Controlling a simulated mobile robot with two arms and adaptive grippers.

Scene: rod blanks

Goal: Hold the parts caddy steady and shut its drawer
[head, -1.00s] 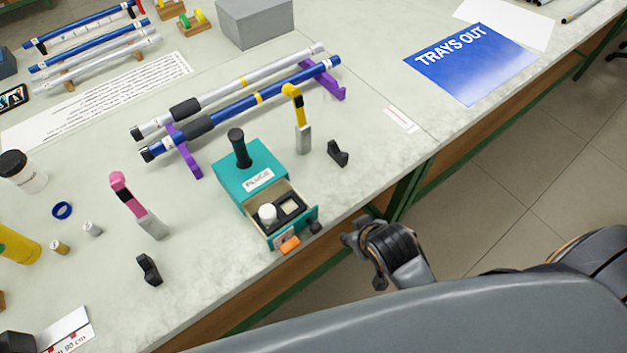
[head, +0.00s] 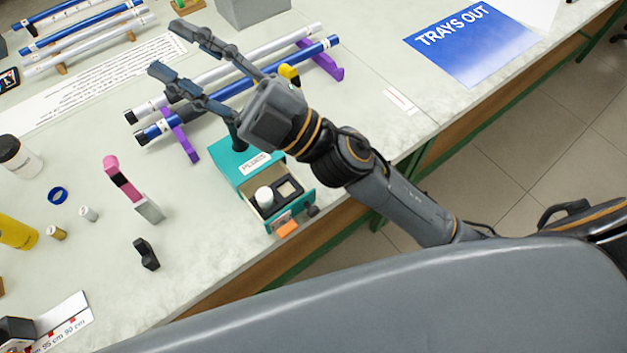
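The teal parts caddy (head: 232,161) stands near the table's front edge, with a label on its top. Its drawer (head: 294,213) is pulled out toward the front edge and holds a white cylinder (head: 264,197) and a dark block with a pale square. An orange piece (head: 287,228) shows at the drawer's front. The caddy's black post handle (head: 238,144) is partly hidden by my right gripper. My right gripper (head: 167,48) is open, its two fingers spread wide above the caddy and rods, pointing to the back left. It appears empty. My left gripper is out of view.
Silver and blue rods lie on purple stands (head: 181,137) behind the caddy. A pink-topped clamp (head: 131,186) and a black holder (head: 146,253) stand to its left. A blue sign (head: 471,46) lies at the back right.

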